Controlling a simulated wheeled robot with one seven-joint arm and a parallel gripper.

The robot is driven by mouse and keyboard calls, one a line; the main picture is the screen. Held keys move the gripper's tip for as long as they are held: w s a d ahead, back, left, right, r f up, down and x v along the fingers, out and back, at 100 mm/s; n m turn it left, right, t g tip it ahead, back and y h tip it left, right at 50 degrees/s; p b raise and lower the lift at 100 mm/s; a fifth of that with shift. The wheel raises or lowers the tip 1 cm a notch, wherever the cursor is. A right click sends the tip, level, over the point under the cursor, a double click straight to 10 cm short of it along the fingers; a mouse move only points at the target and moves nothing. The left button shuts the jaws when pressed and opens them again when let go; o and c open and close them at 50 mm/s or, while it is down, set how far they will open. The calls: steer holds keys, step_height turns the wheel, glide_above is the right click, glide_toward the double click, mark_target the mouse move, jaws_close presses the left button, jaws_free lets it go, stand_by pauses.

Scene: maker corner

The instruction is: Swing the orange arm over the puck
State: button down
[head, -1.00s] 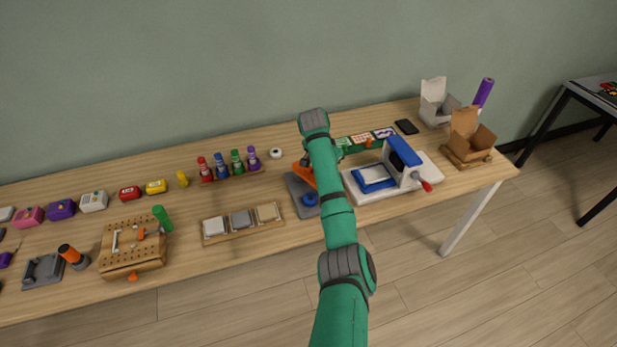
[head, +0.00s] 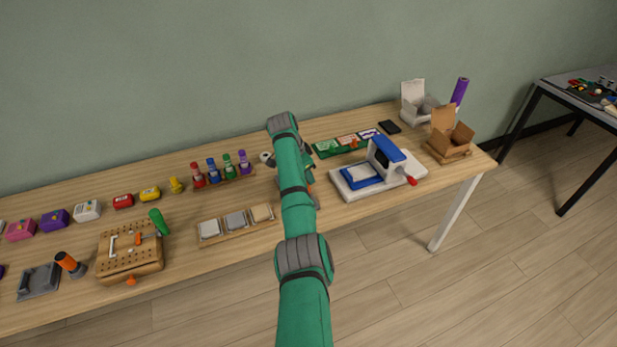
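The orange arm (head: 309,178) sits on a small grey base (head: 316,199) near the middle of the bench. Only a sliver of orange and the edges of the base show beside my green arm, which crosses in front of them. The puck is hidden behind my arm. My forearm bends down behind my upper links toward the orange arm. My gripper is hidden there, so I cannot see its fingers or whether it touches the orange arm.
A blue and white press (head: 386,160) with a red handle stands close on the right. A tray with several square tiles (head: 236,222) lies on the left. Several coloured bottles (head: 213,170) stand behind. An open cardboard box (head: 449,140) is at the right end.

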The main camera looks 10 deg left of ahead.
steer(key=shift+s+a+f, duration=0.2)
steer(key=shift+w+d, duration=0.25)
steer(key=shift+d, duration=0.2)
step_height(320, 180, up, 10)
stand_by(0.6)
steer(key=shift+w+d+f, duration=0.1)
steer(key=shift+w, duration=0.05)
stand_by(0.3)
